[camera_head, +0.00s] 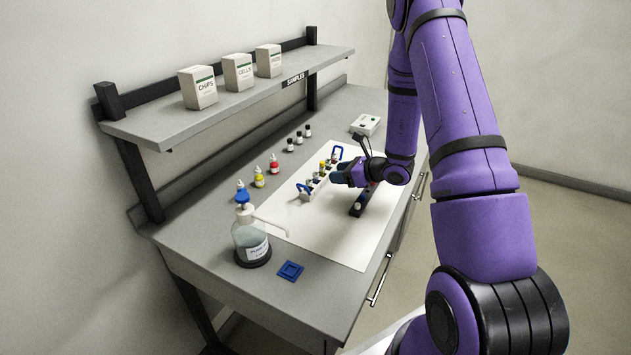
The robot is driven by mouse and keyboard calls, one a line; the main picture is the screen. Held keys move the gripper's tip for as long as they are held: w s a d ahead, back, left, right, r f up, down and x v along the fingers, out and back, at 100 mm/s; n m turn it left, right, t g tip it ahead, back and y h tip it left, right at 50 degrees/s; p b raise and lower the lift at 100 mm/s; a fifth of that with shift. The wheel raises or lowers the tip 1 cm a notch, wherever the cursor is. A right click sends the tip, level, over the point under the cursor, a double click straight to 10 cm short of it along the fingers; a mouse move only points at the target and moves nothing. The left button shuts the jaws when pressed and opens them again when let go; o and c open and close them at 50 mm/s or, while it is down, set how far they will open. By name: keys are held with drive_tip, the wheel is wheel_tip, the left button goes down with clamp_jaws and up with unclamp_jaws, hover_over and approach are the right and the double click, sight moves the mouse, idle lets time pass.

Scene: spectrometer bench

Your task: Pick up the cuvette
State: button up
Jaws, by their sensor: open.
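A small pale rack (308,196) with blue end handles stands on the white mat (290,219), holding several small items, some with yellow or red showing. I cannot tell which of these, if any, is the cuvette; they are too small and partly hidden. My gripper (339,176) is open, reaching in from the right with its dark fingers at the right side of the rack. I cannot tell whether the fingers touch the rack or straddle anything in it.
A dark bar-shaped device (362,200) lies beneath my wrist. A wash bottle (251,240), a blue square pad (290,271), dropper bottles (259,178), dark-capped vials (299,138) and a white box (366,124) surround the mat. A shelf (225,98) overhangs the bench's left side.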

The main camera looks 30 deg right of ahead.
sight(316, 180)
drive_tip(key=x, duration=0.8)
drive_tip(key=shift+f, duration=0.2)
drive_tip(key=c, duration=0.8)
